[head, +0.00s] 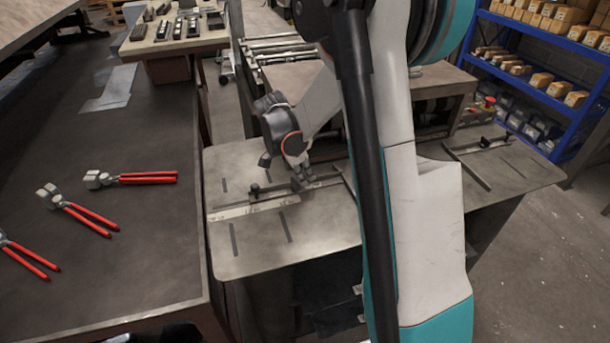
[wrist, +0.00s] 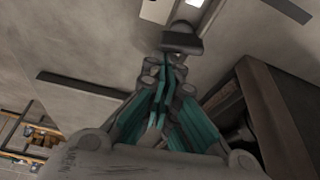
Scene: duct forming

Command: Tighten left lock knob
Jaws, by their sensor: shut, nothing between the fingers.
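The metal work table (head: 232,258) carries a flat guide bar (head: 262,208) on its left part, with a small dark knob (head: 255,189) standing at it. My gripper (head: 298,174) is just right of that knob, pointing down low over the table. In the wrist view my gripper (wrist: 168,65) has its fingers together, with nothing held between them. A dark knob-like piece (wrist: 182,42) lies just beyond the fingertips there. I cannot tell whether they touch it, nor whether it is the same knob.
Another bar (head: 468,166) with a dark knob (head: 484,142) is on the table's right part. A dark bench (head: 150,235) at left holds several red-handled pliers (head: 148,178). A boxy machine (head: 440,85) stands behind the table. Blue shelving (head: 560,60) is at the right.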

